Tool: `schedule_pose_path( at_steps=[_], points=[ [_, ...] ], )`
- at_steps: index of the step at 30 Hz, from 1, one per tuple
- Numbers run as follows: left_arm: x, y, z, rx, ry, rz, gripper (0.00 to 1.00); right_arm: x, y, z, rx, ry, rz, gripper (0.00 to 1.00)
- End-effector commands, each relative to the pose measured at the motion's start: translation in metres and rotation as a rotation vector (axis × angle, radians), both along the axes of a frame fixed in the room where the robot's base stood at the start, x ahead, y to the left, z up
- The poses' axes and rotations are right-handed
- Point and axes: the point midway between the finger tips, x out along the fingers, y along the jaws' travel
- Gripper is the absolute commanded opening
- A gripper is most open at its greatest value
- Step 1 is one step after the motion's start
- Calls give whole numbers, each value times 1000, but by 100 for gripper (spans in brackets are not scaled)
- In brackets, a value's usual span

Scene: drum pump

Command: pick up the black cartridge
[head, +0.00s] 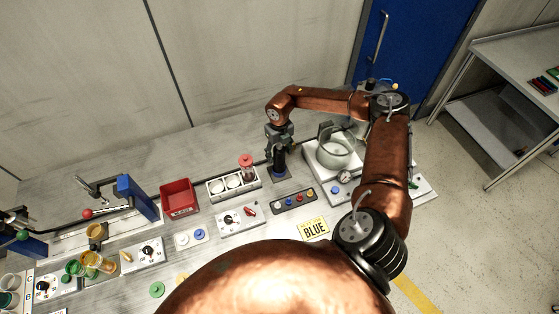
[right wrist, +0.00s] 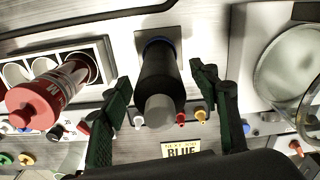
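The black cartridge (head: 280,166) stands upright on a small dark plate on the bench in the head view. In the right wrist view the black cartridge (right wrist: 158,72) has a blue ring at its far end and a grey round cap at its near end. My right gripper (head: 278,146) is directly above it in the head view. In the right wrist view the two dark green fingers of my right gripper (right wrist: 160,82) are apart, one on each side of the cartridge, with gaps on both sides. My left gripper is not in view.
A white rack (head: 234,186) with a red-capped cartridge (head: 247,168) stands just left. A scale-like unit with a glass vessel (head: 335,152) stands close on the right. A connector strip (head: 294,201) and a "BLUE" label (head: 314,228) lie in front. A red bin (head: 178,197) is farther left.

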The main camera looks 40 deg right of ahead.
Motion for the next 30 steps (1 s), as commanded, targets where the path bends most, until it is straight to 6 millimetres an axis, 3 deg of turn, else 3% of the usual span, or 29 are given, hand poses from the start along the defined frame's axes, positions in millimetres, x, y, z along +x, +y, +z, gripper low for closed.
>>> schedule_pose_path(
  at_steps=[23,30],
  points=[
    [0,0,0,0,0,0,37,0,0,0,0,0,-1,0],
    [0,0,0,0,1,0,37,0,0,1,1,-1,-1,0]
  ],
)
